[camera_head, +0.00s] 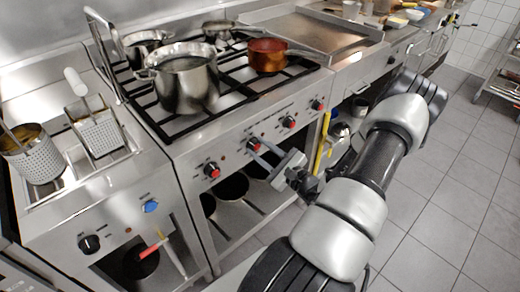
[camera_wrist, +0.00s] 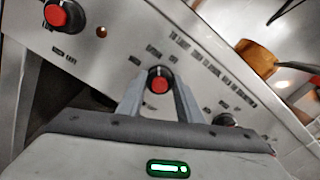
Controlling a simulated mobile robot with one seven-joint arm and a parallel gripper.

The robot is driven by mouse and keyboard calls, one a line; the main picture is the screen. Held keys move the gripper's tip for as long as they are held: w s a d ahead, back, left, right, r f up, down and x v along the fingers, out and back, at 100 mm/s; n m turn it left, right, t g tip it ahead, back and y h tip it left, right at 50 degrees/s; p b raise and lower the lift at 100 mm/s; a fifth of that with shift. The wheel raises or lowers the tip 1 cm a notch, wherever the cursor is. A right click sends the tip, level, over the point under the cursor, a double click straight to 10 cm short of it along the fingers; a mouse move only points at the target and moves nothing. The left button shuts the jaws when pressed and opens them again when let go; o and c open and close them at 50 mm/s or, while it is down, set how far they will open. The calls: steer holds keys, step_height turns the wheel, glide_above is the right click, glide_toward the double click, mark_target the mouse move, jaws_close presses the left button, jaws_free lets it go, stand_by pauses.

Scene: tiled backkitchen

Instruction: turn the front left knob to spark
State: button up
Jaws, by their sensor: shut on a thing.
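A row of black knobs with red faces runs along the stove's front panel. The leftmost knob (camera_head: 212,170) is untouched, and it also shows at the upper left of the wrist view (camera_wrist: 62,14). My gripper (camera_head: 260,151) reaches the second knob from the left (camera_head: 253,145). In the wrist view my gripper (camera_wrist: 157,90) has one finger on each side of that knob (camera_wrist: 159,80) and is shut on it. Small dark labels surround the knob, but they are too blurred to read fully.
A large steel pot (camera_head: 185,88) and a copper pan (camera_head: 267,57) stand on the black burner grates. A yellow bar (camera_head: 322,142) is right of the knobs. The tiled floor (camera_head: 455,170) is clear.

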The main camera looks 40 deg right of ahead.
stand_by(0.4)
steer(key=o, duration=1)
steer(key=shift+o, duration=0.2)
steer(key=shift+s, duration=0.1)
steer(key=s+d+p, duration=0.1)
steer(key=s, duration=1.6)
steer(key=shift+d, duration=0.15)
steer(key=shift+s, duration=0.1)
